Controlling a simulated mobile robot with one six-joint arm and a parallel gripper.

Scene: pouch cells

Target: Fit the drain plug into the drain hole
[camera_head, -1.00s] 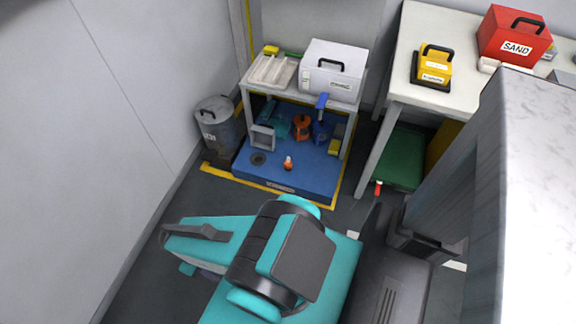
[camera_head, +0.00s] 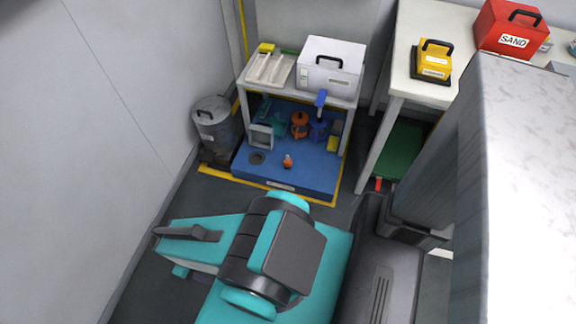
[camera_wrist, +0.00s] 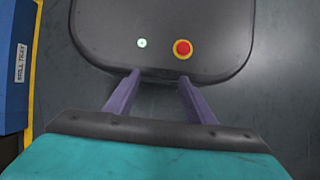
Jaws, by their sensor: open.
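The drain plug (camera_head: 288,161), a small orange-red piece with a pale top, stands on the blue spill tray (camera_head: 290,181) in the head view. The drain hole (camera_head: 257,158) is a dark round spot in the tray to the left of the plug; nothing is seen in it. My gripper (camera_wrist: 155,78) shows in the wrist view as two purple fingers set apart, open and empty, above the front of my own base. The tray's labelled side (camera_wrist: 18,75) is at the left edge of the wrist view.
A low shelf (camera_head: 270,82) stands over the tray, with a white case (camera_head: 331,64) on top. Orange (camera_head: 299,124) and blue (camera_head: 318,131) items sit behind the plug. A grey bin (camera_head: 214,126) stands left of the tray. A workbench (camera_head: 395,95) is at right. Dark floor lies before the tray.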

